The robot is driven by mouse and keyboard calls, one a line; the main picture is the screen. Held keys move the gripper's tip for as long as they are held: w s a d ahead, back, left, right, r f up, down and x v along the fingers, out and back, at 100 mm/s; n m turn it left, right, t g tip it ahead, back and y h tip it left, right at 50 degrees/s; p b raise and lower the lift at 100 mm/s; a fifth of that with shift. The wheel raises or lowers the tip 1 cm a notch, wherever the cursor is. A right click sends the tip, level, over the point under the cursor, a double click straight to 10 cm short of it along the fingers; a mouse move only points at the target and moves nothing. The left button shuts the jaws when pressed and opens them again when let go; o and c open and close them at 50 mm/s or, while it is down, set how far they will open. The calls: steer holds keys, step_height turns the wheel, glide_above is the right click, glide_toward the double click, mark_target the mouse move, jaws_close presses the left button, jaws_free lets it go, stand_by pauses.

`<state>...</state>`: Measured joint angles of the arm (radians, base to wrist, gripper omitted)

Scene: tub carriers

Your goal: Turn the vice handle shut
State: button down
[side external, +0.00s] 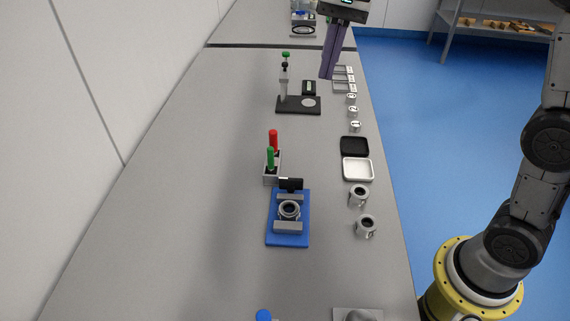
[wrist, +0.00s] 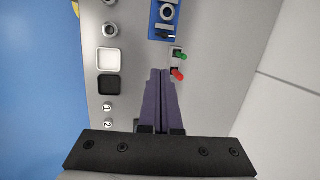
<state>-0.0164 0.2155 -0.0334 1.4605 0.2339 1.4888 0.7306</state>
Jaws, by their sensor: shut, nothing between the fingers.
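The vice (side external: 287,241) has a blue base and grey jaws and stands mid-table in the side view; it also shows at the top edge of the wrist view (wrist: 154,20), partly cut off. A round metal ring part (side external: 289,210) sits between its jaws. The dark vice handle (side external: 291,184) is at the vice's far end, beside the screwdriver holder; it is small in the wrist view (wrist: 164,34). My gripper (side external: 327,76) has long purple fingers, shut and empty, above the far part of the table, well away from the vice. The fingers also show in the wrist view (wrist: 160,72).
A grey holder (side external: 271,176) with red- and green-handled tools stands right behind the vice. A stand with a black base (side external: 298,105) is farther back. Black (side external: 354,146) and white (side external: 358,169) trays and metal cups (side external: 366,227) line the right edge.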

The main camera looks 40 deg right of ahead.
steer(key=w+a+f+g, duration=0.1)
steer(key=w+f+g, duration=0.1)
steer(key=w+f, duration=0.55)
steer(key=g, duration=0.1)
glide_toward(291, 186)
steer(key=shift+m, duration=0.3)
steer(key=w+f, duration=0.1)
steer(key=f, duration=0.1)
steer(key=w+d+f, duration=0.1)
steer(key=f, duration=0.1)
steer(key=w+d+f, duration=0.1)
steer(key=w, duration=0.1)
steer(key=shift+f, duration=0.4)
steer(key=shift+s+a+f+y, duration=0.15)
steer(key=shift+s+a, duration=0.4)
steer(key=shift+s+a+f+y, duration=0.15)
steer(key=shift+s+a, duration=0.35)
steer(key=shift+s, duration=0.1)
steer(key=shift+s+a, duration=0.4)
steer(key=shift+a+n+g, duration=0.1)
steer(key=shift+n+g, duration=0.2)
steer(key=shift+n, duration=0.5)
steer(key=shift+a+n+h, duration=0.1)
steer(key=shift+n+h, duration=0.3)
steer(key=shift+n, duration=0.1)
